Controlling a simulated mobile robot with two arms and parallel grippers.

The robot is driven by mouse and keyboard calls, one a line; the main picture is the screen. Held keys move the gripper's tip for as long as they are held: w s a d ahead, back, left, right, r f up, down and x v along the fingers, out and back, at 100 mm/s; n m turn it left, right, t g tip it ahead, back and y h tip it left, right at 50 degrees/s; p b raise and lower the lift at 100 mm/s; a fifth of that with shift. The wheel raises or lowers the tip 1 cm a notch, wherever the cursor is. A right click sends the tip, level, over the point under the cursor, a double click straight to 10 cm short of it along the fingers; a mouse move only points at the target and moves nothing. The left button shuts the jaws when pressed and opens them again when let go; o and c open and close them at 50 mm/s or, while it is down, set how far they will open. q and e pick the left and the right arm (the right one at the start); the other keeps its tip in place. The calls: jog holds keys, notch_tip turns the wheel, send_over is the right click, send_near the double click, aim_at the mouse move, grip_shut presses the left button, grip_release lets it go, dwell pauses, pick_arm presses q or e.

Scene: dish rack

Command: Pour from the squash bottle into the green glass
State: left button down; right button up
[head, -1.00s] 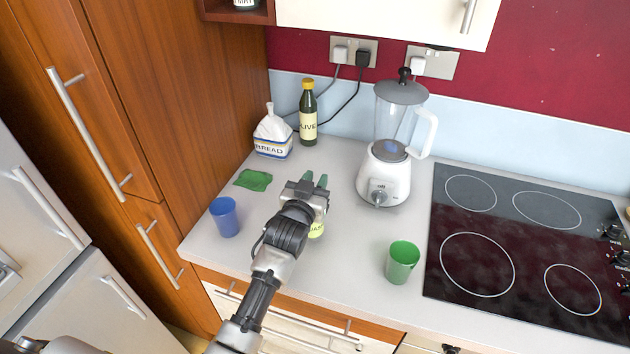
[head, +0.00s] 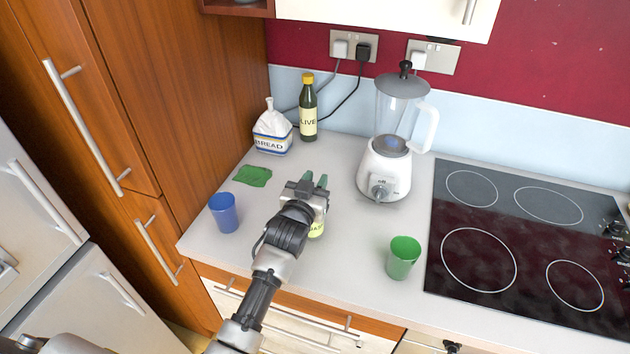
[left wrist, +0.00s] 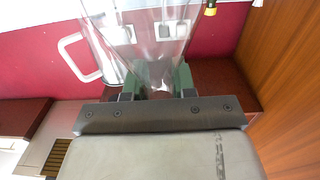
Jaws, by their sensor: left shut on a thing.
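The green glass (head: 403,258) stands upright on the worktop, left of the hob, with its open mouth up. My left gripper (head: 309,181) is left of the glass in the head view, shut on the squash bottle (head: 316,229). Only a patch of the bottle's pale yellow label shows below the gripper; the rest is hidden. I cannot tell whether its base touches the worktop. In the left wrist view the gripper's green fingers (left wrist: 158,80) show at the bottom of a clear, see-through shape, against an upside-down background. My right gripper is not in view.
The blender (head: 385,172) stands behind, between gripper and hob (head: 480,210). A blue cup (head: 224,213), green cloth (head: 253,176), bread bag (head: 271,130) and dark bottle (head: 308,112) are at the left and back. The worktop between gripper and green glass is clear.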

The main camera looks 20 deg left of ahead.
pick_arm(q)
jog(key=c, duration=0.8)
grip_release()
jog(key=shift+f, duration=0.1)
jog(key=shift+s, duration=0.2)
jog(key=s+b, duration=0.1)
jog(key=s, duration=0.6)
jog(key=s+b, duration=0.1)
jog(key=s, duration=0.2)
jog(key=shift+s+a+b, duration=0.25)
jog(key=shift+a+b, duration=0.05)
grip_shut()
dwell(0.4)
